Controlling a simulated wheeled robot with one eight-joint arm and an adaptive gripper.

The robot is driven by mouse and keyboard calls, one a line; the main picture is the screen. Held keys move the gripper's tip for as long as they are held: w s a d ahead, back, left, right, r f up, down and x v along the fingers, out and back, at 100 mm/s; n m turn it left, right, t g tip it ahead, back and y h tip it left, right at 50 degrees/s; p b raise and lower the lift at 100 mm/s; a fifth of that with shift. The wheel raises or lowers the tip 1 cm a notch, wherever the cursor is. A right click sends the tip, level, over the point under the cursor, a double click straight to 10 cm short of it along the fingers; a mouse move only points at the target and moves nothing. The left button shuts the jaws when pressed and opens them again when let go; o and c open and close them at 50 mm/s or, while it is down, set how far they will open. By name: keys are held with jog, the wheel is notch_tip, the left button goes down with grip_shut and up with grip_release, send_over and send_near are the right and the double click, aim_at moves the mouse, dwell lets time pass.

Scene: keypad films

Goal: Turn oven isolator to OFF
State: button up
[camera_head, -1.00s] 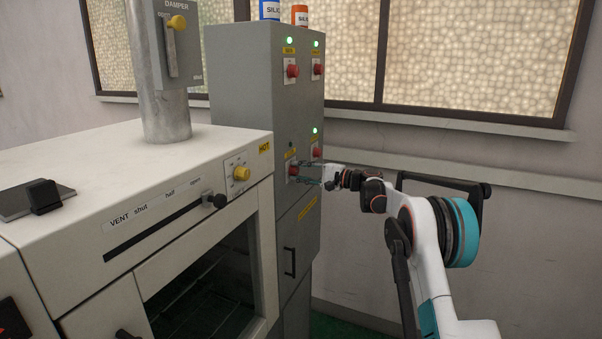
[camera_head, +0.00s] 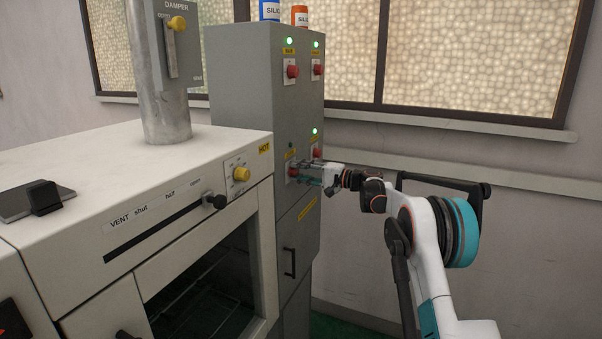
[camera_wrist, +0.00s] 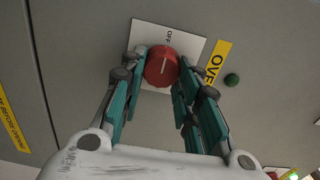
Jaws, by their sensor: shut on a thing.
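The oven isolator is a red round knob (camera_wrist: 162,67) on a white plate (camera_wrist: 151,32) marked OFF, beside a yellow label (camera_wrist: 217,62) reading "OVE", partly hidden. In the wrist view my gripper (camera_wrist: 162,76) is shut on the knob, with a teal finger on each side. The white line on the knob runs roughly up and down the picture, in line with the OFF mark. In the head view my gripper (camera_head: 304,172) is at the lower left knob (camera_head: 292,170) of the grey cabinet (camera_head: 252,100). The green lamp (camera_wrist: 232,80) by the label looks dark.
Other red knobs (camera_head: 292,72) with lit green lamps (camera_head: 289,41) are on the cabinet, one (camera_head: 316,153) close behind my gripper. The white oven (camera_head: 120,165) stands to the left. A wall rail (camera_head: 500,177) runs behind my arm.

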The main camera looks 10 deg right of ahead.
jog(key=o, duration=1.1)
jog(key=shift+c, duration=0.2)
jog(key=v, duration=1.2)
